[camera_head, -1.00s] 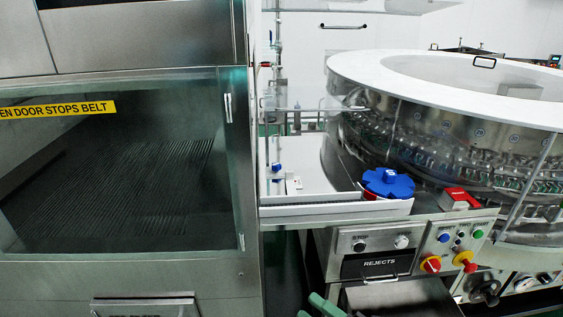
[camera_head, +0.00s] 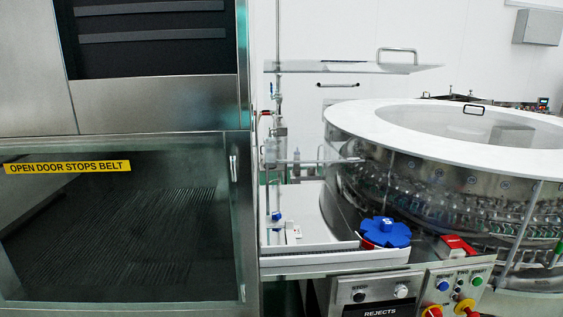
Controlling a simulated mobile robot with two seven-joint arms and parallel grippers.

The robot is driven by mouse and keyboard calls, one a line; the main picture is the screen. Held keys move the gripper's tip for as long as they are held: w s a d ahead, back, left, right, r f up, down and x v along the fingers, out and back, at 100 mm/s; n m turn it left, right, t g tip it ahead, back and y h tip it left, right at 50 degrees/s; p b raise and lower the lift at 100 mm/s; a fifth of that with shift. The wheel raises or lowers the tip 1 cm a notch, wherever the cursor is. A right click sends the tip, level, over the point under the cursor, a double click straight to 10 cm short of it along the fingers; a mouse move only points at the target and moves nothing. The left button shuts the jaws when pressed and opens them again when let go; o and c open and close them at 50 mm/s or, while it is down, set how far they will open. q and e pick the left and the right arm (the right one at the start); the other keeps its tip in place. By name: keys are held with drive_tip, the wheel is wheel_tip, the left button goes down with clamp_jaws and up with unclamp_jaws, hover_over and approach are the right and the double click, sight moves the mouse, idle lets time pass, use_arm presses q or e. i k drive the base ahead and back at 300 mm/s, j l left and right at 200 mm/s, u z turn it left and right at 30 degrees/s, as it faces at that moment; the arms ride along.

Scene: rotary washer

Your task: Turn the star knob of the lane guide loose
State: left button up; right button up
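A small blue knob (camera_head: 277,216) sits low by a thin upright metal post (camera_head: 267,205) on the white infeed deck, left of the round washer. It may be the star knob of the lane guide; it is too small to make out its shape. A larger blue lobed, star-shaped piece (camera_head: 386,232) with a red part under it lies at the deck's right end, before the washer. A white rail (camera_head: 330,262) runs along the deck's front edge. Neither of my grippers shows.
A steel cabinet with a glass door labelled "OPEN DOOR STOPS BELT" (camera_head: 67,167) fills the left. The glass-walled round washer (camera_head: 345,117) stands right. A clear shelf (camera_head: 350,68) hangs above the deck. A button panel (camera_head: 455,285) and rejects drawer (camera_head: 380,311) sit below.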

sight(276, 216)
drive_tip(key=i+z, duration=0.25)
drive_tip(key=z, duration=0.2)
drive_tip(key=i+j+z, duration=0.1)
drive_tip(key=i+z, duration=0.15)
drive_tip(key=z, duration=0.15)
